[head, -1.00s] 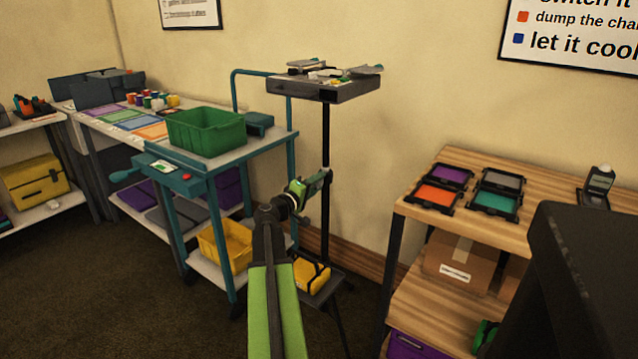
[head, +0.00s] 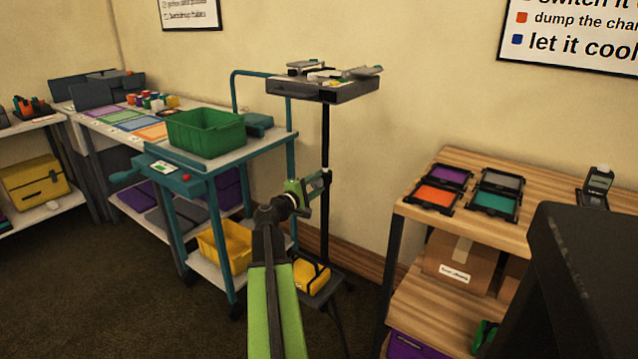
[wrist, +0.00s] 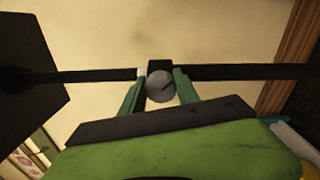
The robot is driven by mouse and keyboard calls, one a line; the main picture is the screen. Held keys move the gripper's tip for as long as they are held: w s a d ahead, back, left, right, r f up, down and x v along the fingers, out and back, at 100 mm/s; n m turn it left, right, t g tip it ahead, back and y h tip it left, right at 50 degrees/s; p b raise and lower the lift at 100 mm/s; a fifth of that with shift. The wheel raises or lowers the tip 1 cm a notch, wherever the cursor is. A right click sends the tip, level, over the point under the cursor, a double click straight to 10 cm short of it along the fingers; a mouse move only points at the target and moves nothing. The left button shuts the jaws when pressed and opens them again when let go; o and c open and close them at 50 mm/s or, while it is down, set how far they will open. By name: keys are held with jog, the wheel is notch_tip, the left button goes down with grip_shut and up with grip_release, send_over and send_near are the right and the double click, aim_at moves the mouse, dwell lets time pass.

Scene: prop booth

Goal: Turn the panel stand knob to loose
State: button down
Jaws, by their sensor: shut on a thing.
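The panel stand has a thin black pole (head: 325,135) with a dark flat panel (head: 322,90) on top. In the wrist view the pole (wrist: 230,73) runs sideways across the picture. A round grey knob (wrist: 160,90) with a dark line on its face sits at a black collar (wrist: 160,66) on the pole. My gripper (wrist: 157,86) is shut on the knob, one green finger on each side of it. In the head view my gripper (head: 318,186) is at the pole's middle, and the knob is too small to make out.
A teal cart (head: 190,185) with a green bin (head: 206,132) stands left of the stand. A wooden shelf (head: 550,230) with colored framed panels is at the right. A yellow bag (head: 311,275) lies at the stand's foot. The wall is close behind.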

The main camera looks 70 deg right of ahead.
jog(key=shift+s+f, duration=0.1)
jog(key=c, duration=0.9)
grip_release()
